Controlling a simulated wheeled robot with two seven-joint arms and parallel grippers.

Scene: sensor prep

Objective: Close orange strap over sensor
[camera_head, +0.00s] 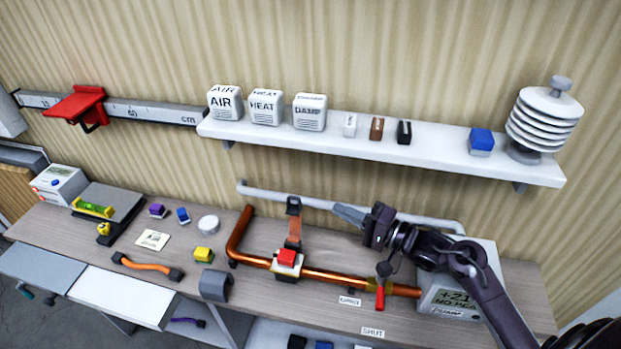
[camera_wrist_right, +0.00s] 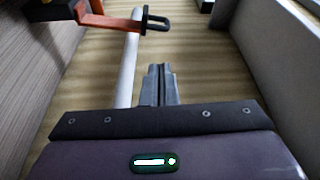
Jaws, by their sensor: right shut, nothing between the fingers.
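The orange strap (camera_head: 293,232) stands up behind the copper pipe (camera_head: 335,281), with a dark buckle end (camera_head: 293,205) at its top. The red-topped sensor (camera_head: 287,257) sits in a white saddle on the pipe, with the strap rising behind it, not over its top. My right gripper (camera_head: 337,210) is shut and empty, to the right of the buckle and apart from it. In the right wrist view its closed fingers (camera_wrist_right: 158,72) point toward the wall, and the strap (camera_wrist_right: 118,23) with its dark loop end (camera_wrist_right: 155,21) lies ahead and left. My left gripper is out of view.
A grey pipe (camera_head: 400,215) runs along the wall behind the strap. A red-handled valve (camera_head: 380,290) and a white pump box (camera_head: 460,285) stand right. A white shelf (camera_head: 440,158) overhangs the bench. A loose orange-banded strap (camera_head: 147,264) and a grey clip (camera_head: 214,285) lie left.

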